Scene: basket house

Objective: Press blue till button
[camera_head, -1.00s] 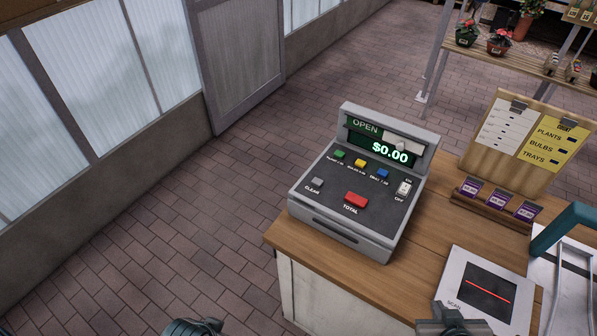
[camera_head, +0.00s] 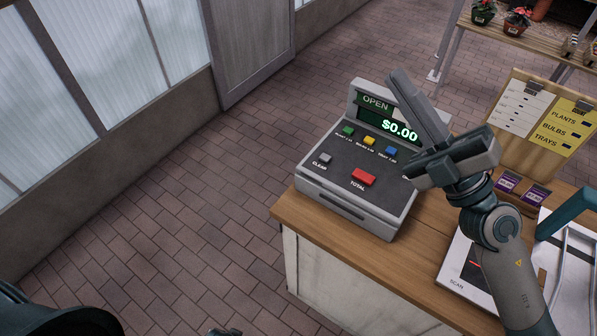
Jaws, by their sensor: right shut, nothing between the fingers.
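The blue till button (camera_head: 391,151) is on the sloped face of the grey till (camera_head: 330,187), right of the yellow button (camera_head: 369,141) and green button (camera_head: 348,130). The till display (camera_head: 398,130) reads OPEN and $0.00. My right gripper (camera_head: 397,80) is shut and empty. In the picture its fingers point up and left, over the right part of the display, with its body right of the blue button. It hides the ON/OFF switch. I see no contact with the button. Only a small dark piece, possibly my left gripper (camera_head: 225,332), shows at the bottom edge.
The red TOTAL button (camera_head: 363,177) and grey CLEAR button (camera_head: 325,158) sit below the coloured row. The wooden counter (camera_head: 430,228) also holds a scanner (camera_head: 457,262), purple packets (camera_head: 508,183) and a price board (camera_head: 545,125). Brick floor lies open to the left.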

